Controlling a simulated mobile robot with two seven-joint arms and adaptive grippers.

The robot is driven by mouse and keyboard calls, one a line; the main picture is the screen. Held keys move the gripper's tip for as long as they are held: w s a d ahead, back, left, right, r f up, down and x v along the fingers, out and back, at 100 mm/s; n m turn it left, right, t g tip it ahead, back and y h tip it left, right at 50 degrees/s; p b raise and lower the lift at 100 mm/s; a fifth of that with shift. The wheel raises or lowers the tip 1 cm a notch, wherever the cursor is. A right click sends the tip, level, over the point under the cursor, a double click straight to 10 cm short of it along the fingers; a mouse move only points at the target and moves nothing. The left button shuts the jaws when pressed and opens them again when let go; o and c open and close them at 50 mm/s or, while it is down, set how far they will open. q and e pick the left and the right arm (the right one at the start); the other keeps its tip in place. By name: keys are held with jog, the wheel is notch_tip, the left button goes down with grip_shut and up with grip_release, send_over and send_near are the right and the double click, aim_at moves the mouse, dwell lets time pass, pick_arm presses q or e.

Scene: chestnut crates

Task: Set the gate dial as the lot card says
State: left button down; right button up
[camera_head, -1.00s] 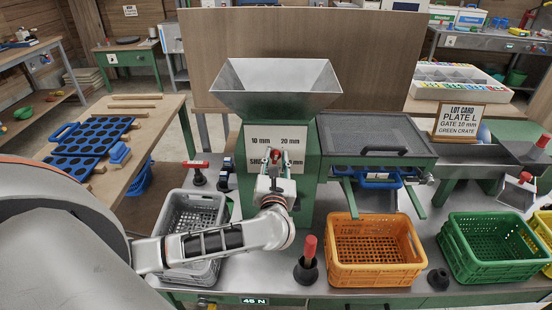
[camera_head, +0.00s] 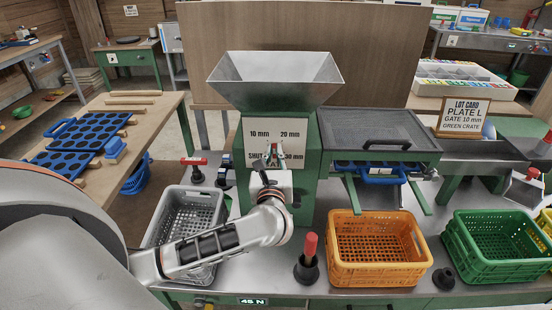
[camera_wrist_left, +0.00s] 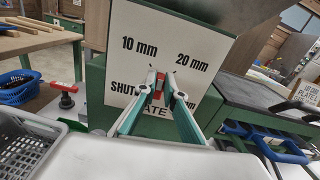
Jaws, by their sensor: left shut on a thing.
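The gate dial's white plate (camera_head: 290,133) is on the front of the green hopper machine (camera_head: 305,190). It reads 10 mm upper left, 20 mm upper right, SHUT lower left and a partly covered 30 mm lower right. My left gripper (camera_head: 267,165) is in front of the plate's middle. In the left wrist view its fingers (camera_wrist_left: 161,82) are shut on the dial's red handle (camera_wrist_left: 160,79). The fingers hide most of the handle, so I cannot tell its exact setting. The lot card (camera_head: 463,117) reads PLATE L, GATE 10 mm, GREEN CRATE. My right gripper is out of view.
A grey crate (camera_head: 170,195), an orange crate (camera_head: 378,278) and a green crate (camera_head: 500,272) stand on the bench. A red-handled black tool (camera_head: 307,262) stands left of the orange crate. A dark mesh-covered tray (camera_head: 375,127) adjoins the hopper. Blue plates (camera_head: 70,143) lie on the left table.

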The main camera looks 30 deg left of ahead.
pick_arm(q)
jog(key=shift+a+f+n+b, duration=0.2)
jog(key=shift+f+n+b, duration=0.05)
jog(key=shift+n+b, duration=1.15)
jog(key=shift+b, duration=0.1)
jog(key=shift+s+a+r+n+b, duration=0.1)
jog(key=shift+a+r+n+b, duration=0.05)
jog(key=shift+n+b, duration=0.9)
jog(key=shift+s+a+r+n+b, duration=0.1)
jog(key=shift+r+n+b, duration=0.05)
jog(key=shift+n+b, duration=0.85)
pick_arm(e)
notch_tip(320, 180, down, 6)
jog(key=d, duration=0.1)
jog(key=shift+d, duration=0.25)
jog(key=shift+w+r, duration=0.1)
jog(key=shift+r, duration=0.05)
pick_arm(q)
jog(key=shift+r, duration=0.15)
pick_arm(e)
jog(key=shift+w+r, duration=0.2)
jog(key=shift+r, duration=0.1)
